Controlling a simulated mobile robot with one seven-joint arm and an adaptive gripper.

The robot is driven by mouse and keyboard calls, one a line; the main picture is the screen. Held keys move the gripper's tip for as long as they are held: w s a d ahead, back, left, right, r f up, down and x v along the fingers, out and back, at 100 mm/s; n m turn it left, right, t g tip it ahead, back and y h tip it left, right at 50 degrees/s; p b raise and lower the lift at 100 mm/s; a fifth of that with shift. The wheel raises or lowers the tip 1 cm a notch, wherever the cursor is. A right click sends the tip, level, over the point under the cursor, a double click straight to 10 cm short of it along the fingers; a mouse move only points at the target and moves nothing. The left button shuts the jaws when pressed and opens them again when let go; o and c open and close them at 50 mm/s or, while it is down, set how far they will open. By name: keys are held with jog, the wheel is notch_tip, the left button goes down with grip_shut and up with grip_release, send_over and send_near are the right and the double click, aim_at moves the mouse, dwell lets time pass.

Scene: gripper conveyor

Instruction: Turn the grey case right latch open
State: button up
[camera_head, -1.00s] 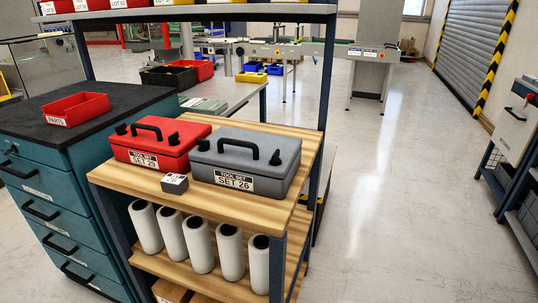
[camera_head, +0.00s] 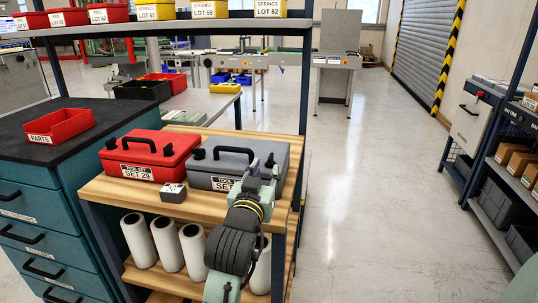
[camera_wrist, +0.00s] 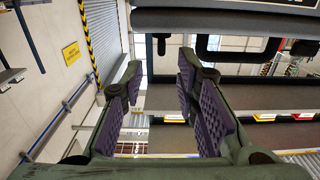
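The grey case (camera_head: 236,166) stands on the wooden top of the cart, to the right of the red case. It has a dark handle (camera_head: 232,150), a dark left latch (camera_head: 199,154) and a right latch near my gripper (camera_head: 262,168), whose arm hides part of the case's front and label. In the wrist view the picture is turned over. The grey case (camera_wrist: 200,20) fills the top edge, with its handle (camera_wrist: 235,48) and the right latch (camera_wrist: 161,44). My gripper (camera_wrist: 159,72) is open, with the latch seen between its two fingertips. Contact cannot be told.
The red case (camera_head: 148,150) sits close on the left, and a small grey block (camera_head: 173,192) lies in front. An upper shelf (camera_head: 170,26) with bins hangs above and behind. White rolls (camera_head: 166,244) stand below. Floor to the right is free.

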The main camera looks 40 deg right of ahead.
aim_at(270, 159)
jog(key=p+x, duration=0.2)
jog(key=x, duration=0.6)
jog(key=shift+w, duration=0.2)
jog(key=shift+c, duration=0.5)
jog(key=shift+d, duration=0.1)
grip_shut()
